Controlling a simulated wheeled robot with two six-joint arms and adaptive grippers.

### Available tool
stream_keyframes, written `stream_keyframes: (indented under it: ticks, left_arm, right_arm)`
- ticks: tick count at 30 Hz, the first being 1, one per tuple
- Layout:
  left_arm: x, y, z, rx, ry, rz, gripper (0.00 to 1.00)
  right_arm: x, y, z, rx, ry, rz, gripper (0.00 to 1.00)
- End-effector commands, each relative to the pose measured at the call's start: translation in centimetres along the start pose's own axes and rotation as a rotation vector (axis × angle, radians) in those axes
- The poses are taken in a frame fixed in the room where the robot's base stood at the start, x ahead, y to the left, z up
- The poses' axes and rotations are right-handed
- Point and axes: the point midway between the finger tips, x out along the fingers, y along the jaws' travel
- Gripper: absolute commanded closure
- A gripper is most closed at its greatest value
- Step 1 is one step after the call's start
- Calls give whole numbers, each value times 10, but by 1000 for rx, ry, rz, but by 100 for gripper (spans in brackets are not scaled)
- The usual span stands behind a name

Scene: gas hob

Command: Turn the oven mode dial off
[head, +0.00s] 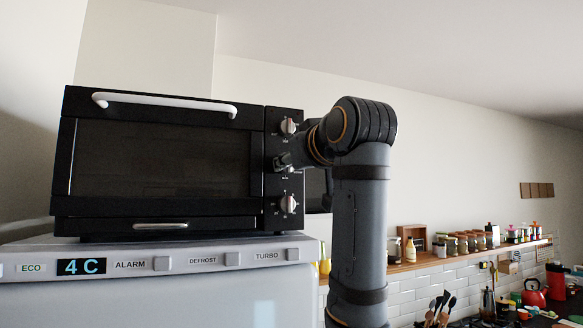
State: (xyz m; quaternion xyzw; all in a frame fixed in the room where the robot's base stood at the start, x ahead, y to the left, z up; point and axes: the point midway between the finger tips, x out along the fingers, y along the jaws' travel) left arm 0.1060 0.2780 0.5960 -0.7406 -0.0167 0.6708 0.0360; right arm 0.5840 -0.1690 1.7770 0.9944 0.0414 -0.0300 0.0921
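A black oven (160,160) stands on top of the fridge, with a control panel on its right side. A pale dial (288,126) is at the top of the panel and another pale dial (288,204) is at the bottom. Which one sets the mode is too small to read. My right gripper (284,162) is at the middle of the panel, between these dials, and covers part of it. A middle dial there is mostly hidden. Whether the fingers are open, or touch anything, is not clear. My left gripper is out of view.
The fridge (200,285) has a display reading 4 C and several labelled buttons. A shelf (425,262) with jars runs along the tiled wall on the right. A red kettle (534,294) and utensils stand below it. The space left of the oven is clear.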

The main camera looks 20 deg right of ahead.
Motion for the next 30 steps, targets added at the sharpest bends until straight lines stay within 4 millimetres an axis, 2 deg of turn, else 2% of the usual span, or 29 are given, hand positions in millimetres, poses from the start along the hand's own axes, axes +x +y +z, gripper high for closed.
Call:
stream_keyframes:
  ticks: [20, 21, 25, 30]
  left_arm:
    - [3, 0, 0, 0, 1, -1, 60]
    - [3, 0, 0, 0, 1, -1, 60]
    - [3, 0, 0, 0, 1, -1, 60]
    - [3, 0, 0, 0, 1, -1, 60]
  right_arm:
    - [0, 0, 0, -59, -4, 3, 100]
    - [0, 0, 0, -59, -4, 3, 65]
    - [0, 0, 0, -58, -3, 3, 47]
    - [0, 0, 0, -58, -3, 3, 46]
